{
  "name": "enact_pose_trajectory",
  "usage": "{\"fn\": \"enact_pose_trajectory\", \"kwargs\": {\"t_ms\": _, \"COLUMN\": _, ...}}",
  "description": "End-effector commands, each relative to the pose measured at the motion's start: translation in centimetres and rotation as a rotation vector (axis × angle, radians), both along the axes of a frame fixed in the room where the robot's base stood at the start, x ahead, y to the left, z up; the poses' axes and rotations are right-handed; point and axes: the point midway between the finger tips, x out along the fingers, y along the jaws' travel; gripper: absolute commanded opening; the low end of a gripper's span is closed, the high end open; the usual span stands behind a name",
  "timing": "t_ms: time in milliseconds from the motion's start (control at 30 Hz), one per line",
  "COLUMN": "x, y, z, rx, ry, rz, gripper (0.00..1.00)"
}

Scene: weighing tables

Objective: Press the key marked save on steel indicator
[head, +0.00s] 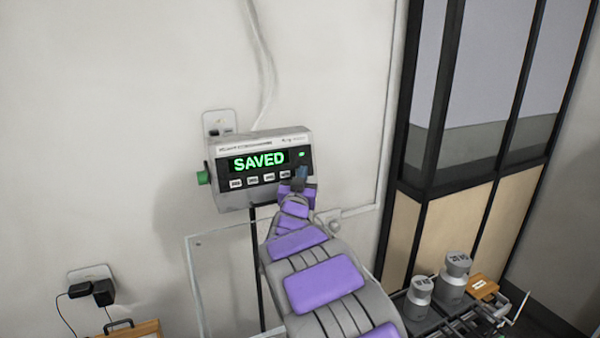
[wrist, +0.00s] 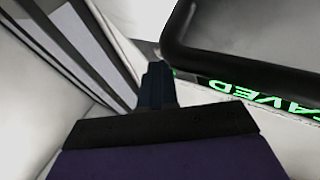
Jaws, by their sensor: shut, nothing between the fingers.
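The steel indicator (head: 228,160) is a grey box on a thin dark post against the wall. Its display (head: 259,160) reads SAVED in green letters. A row of several small white keys (head: 252,181) runs below the display; their labels are too small to read. My gripper (head: 300,175) is shut and empty, with its tips at the right end of the key row, hiding part of the panel there. I cannot tell whether it touches a key. The wrist view shows the shut dark fingers (wrist: 156,82) beside the indicator, with the green display letters (wrist: 262,97) upside down.
A green knob (head: 203,177) sticks out on the indicator's left side. A clear panel (head: 225,280) stands below it. Two steel weights (head: 454,275) stand at lower right. A socket with black plugs (head: 92,285) is at lower left. A dark-framed glass partition (head: 430,110) is on the right.

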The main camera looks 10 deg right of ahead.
Motion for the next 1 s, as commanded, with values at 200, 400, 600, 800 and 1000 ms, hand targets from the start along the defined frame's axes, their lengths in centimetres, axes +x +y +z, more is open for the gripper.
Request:
{"fn": "enact_pose_trajectory", "kwargs": {"t_ms": 200, "x": 0.0, "y": 0.0, "z": 0.0, "rx": 0.0, "ry": 0.0, "rz": 0.0, "gripper": 0.0}}
{"fn": "enact_pose_trajectory", "kwargs": {"t_ms": 400, "x": -0.4, "y": -0.1, "z": 0.0, "rx": -0.001, "ry": 0.001, "rz": 0.0, "gripper": 0.0}}
{"fn": "enact_pose_trajectory", "kwargs": {"t_ms": 600, "x": -1.3, "y": -0.3, "z": 0.4, "rx": 0.0, "ry": -0.002, "rz": 0.0, "gripper": 0.0}}
{"fn": "enact_pose_trajectory", "kwargs": {"t_ms": 800, "x": -1.5, "y": -0.4, "z": 0.5, "rx": 0.0, "ry": -0.001, "rz": 0.0, "gripper": 0.0}}
{"fn": "enact_pose_trajectory", "kwargs": {"t_ms": 1000, "x": -1.5, "y": -0.4, "z": 0.5, "rx": 0.0, "ry": -0.001, "rz": 0.0, "gripper": 0.0}}
